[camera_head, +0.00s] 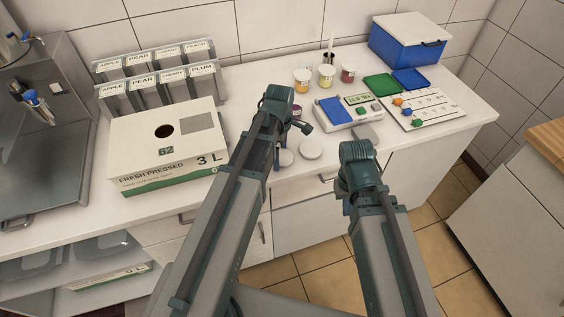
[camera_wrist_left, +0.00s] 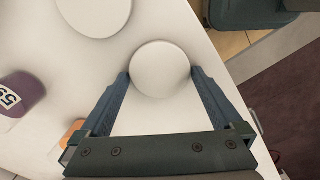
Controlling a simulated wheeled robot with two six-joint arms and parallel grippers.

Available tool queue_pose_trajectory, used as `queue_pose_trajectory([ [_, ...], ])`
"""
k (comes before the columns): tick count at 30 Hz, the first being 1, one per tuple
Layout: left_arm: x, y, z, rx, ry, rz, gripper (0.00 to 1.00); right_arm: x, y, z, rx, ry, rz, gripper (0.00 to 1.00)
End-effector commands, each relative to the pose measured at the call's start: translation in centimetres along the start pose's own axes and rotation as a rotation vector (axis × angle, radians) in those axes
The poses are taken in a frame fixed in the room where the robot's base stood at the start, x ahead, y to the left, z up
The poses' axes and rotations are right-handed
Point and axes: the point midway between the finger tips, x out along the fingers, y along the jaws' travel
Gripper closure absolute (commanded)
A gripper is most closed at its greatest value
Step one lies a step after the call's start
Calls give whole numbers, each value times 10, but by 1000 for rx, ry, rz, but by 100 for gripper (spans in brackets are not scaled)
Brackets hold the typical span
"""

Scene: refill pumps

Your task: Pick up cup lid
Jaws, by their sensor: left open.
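A round white lid (camera_wrist_left: 160,68) lies flat on the counter between the fingertips of my left gripper (camera_wrist_left: 160,80) in the left wrist view. The jaws are open, one finger on each side and close to its rim; I cannot tell whether they touch. A second white lid (camera_wrist_left: 95,12) lies beyond it, outside the jaws. In the head view the two lids (camera_head: 285,158) (camera_head: 311,148) lie near the counter's front edge.
A scale (camera_head: 343,108) with a blue top stands behind the lids. Small cups (camera_head: 326,76) are further back. A large juice carton box (camera_head: 165,150) stands left. The counter's edge runs close by the lid.

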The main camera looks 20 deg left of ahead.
Motion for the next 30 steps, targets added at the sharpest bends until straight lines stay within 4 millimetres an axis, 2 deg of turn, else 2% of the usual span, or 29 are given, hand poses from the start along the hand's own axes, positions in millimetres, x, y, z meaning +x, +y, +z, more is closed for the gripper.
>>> queue_pose_trajectory([
  [5,-1,0,0,0,0,0,0,-1,0,0,0,0,0,100],
  [15,-1,0,0,0,0,0,61,-1,0,0,0,0,0,100],
  [23,-2,0,0,0,0,0,62,-2,0,0,0,0,0,100],
  [30,-15,1,-6,2,0,0,62,-15,1,1,0,0,0,100],
])
